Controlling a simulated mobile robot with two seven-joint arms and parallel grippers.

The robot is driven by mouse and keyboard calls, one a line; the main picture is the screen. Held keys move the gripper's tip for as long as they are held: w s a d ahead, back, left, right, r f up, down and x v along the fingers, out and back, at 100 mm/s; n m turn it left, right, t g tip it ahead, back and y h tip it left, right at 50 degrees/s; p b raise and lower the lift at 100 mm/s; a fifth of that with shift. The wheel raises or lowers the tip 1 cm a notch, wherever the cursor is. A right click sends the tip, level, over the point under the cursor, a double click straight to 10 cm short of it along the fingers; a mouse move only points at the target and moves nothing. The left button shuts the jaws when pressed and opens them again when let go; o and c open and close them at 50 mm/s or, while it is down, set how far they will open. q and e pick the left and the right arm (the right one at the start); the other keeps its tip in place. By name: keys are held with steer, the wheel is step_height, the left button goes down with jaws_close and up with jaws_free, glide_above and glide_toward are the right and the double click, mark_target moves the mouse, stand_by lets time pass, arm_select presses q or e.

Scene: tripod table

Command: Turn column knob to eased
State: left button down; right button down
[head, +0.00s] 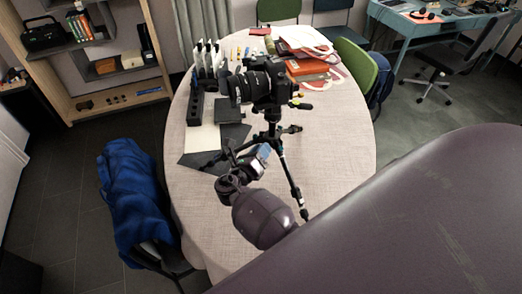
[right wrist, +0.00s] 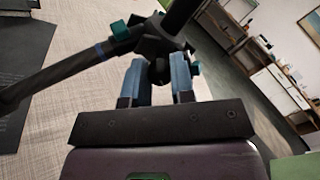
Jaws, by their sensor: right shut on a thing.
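A black camera (head: 262,86) sits on top of a small black tripod (head: 284,172) that stands on the oval table (head: 340,180). In the right wrist view the tripod's leg hub (right wrist: 155,45) shows, with teal parts and one leg reaching left. My right gripper (head: 262,152) is at the tripod's lower column, below the camera. In the right wrist view its blue-grey fingers (right wrist: 160,85) are closed around a small dark column knob (right wrist: 159,72), which they partly hide. My left gripper is in neither view.
A black slotted rack (head: 195,108) with upright white items stands left of the tripod. Dark sheets and a pale card (head: 203,138) lie near it. Books and papers (head: 305,68) are piled at the back right. A chair with a blue jacket (head: 140,195) stands at the left.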

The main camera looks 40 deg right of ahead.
stand_by(0.5)
steer(key=c, duration=1)
jaws_free()
steer(key=shift+o, duration=0.2)
steer(key=b+v, duration=0.1)
steer(key=v, duration=0.9)
steer(key=shift+s+a, duration=0.2)
steer(key=shift+a, duration=0.15)
